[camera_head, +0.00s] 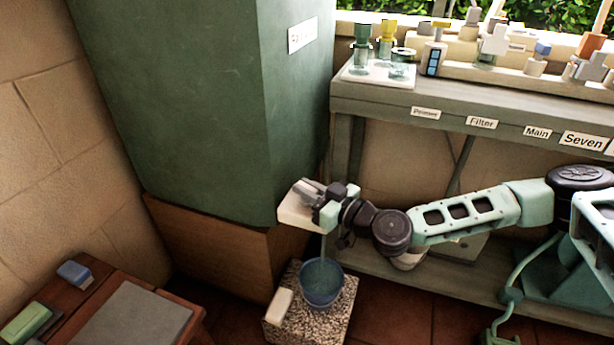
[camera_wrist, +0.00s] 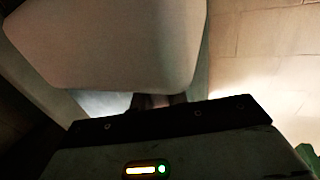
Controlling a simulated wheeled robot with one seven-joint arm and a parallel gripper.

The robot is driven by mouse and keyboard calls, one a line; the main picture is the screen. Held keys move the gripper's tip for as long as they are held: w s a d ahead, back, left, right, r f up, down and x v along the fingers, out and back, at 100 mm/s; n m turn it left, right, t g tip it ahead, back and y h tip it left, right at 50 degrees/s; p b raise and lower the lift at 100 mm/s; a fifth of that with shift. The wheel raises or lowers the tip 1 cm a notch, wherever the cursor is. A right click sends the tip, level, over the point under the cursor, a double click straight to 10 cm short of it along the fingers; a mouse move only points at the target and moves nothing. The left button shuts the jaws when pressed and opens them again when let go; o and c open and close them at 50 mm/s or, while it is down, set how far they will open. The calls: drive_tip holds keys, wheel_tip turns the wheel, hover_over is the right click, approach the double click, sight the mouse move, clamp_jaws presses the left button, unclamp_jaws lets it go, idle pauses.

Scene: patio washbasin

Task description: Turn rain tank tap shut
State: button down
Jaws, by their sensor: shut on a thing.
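The tall green rain tank (camera_head: 180,110) stands on a wooden base in the head view. At its lower right corner is the tap, with a pale block-like body (camera_head: 297,213) and a grey part on top. My gripper (camera_head: 322,201) reaches in from the right and is shut at the tap. The wrist view shows a large pale block (camera_wrist: 110,45) close up, with my gripper (camera_wrist: 158,101) shut just below it. The handle between the fingers is mostly hidden. A blue bucket (camera_head: 322,296) stands below the tap.
The bucket stands on a speckled stone block (camera_head: 307,326), beside a small pale block (camera_head: 279,306). A grey bench (camera_head: 380,105) with labels and several fittings on top runs along the right. A low wooden table (camera_head: 190,322) is at the lower left.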

drive_tip(key=m+t+h+p, duration=0.1)
drive_tip(key=m+h+p, duration=0.1)
drive_tip(key=p, duration=0.1)
drive_tip(key=m+t+h+p, duration=0.1)
drive_tip(key=t+h+p, duration=0.1)
drive_tip(key=p, duration=0.1)
drive_tip(key=r+m+t+h+p, duration=0.1)
drive_tip(key=m+t+h+p, duration=0.1)
drive_tip(key=h+p, duration=0.1)
drive_tip(key=shift+s+a+m, duration=0.1)
drive_tip(key=shift+a+m, duration=0.05)
drive_tip(key=shift+m, duration=0.15)
drive_tip(key=m+h+p, duration=0.1)
drive_tip(key=h, duration=0.1)
drive_tip(key=m+t+h+p, duration=0.1)
drive_tip(key=h+p, duration=0.1)
drive_tip(key=shift+f+m, duration=0.2)
drive_tip(key=shift+m, duration=0.1)
drive_tip(key=m+h+p, duration=0.3)
drive_tip(key=h+p, duration=0.1)
drive_tip(key=shift+t+h, duration=0.3)
drive_tip(key=shift+f+m+h+p, duration=0.15)
drive_tip(key=shift+m+h+p, duration=0.55)
drive_tip(key=shift+h+p, duration=0.45)
drive_tip(key=shift+f, duration=0.15)
drive_tip(key=c, duration=1.4)
unclamp_jaws()
